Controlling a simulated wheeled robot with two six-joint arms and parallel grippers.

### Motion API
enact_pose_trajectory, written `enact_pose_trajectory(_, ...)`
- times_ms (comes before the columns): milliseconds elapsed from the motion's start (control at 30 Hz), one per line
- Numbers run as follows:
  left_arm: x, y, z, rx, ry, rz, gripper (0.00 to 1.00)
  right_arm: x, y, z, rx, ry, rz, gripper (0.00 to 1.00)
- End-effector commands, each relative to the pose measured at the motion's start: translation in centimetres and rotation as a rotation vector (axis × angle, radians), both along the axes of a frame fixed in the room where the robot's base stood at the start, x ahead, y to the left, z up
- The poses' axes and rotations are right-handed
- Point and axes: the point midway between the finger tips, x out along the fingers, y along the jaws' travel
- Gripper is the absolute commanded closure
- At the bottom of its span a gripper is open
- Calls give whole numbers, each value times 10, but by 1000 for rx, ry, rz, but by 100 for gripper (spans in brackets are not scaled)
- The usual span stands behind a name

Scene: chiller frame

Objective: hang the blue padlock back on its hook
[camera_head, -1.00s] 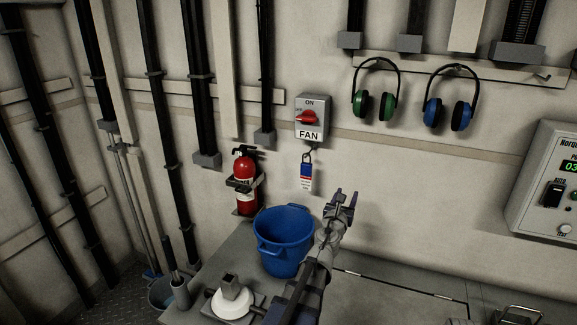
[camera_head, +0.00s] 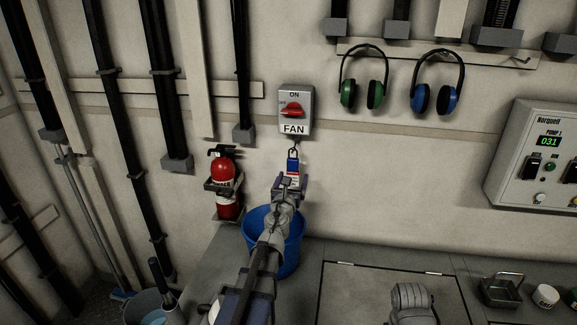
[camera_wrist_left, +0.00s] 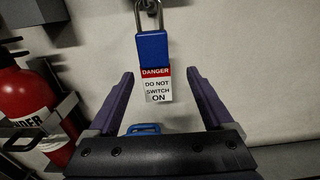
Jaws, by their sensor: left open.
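The blue padlock (camera_head: 293,163) hangs upright below the fan switch (camera_head: 295,110), with a red and white danger label on its lower part. In the left wrist view the padlock (camera_wrist_left: 152,47) hangs by its metal shackle, whose top is cut off by the picture edge. My left gripper (camera_head: 290,183) is in front of the padlock's lower end. In the left wrist view my left gripper (camera_wrist_left: 159,75) is open, with one finger on each side of the label and neither touching it. A small empty-looking hook (camera_head: 521,60) is on the wall board beside the ear defenders. My right gripper is not in view.
A red fire extinguisher (camera_head: 226,180) is on the wall left of the gripper. A blue bucket (camera_head: 288,262) stands below my left arm. Green (camera_head: 348,95) and blue ear defenders (camera_head: 422,98) hang at right. A control box (camera_head: 533,155) is further right.

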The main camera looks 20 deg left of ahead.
Motion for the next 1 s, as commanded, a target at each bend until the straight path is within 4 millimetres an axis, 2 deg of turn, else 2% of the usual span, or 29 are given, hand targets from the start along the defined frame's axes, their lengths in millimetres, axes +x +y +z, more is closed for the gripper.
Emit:
enact_pose_trajectory(100,16,4,1,0,0,0,12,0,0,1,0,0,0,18)
enact_pose_trajectory(300,22,7,3,0,0,0,12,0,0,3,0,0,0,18)
enact_pose_trajectory(500,50,21,15,-2,-1,0,12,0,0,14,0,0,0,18)
enact_pose_trajectory(600,60,22,11,-1,-2,1,12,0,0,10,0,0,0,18)
enact_pose_trajectory(733,66,24,11,0,-2,1,12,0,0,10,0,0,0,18)
enact_pose_trajectory(1000,66,24,11,1,-3,2,12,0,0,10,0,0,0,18)
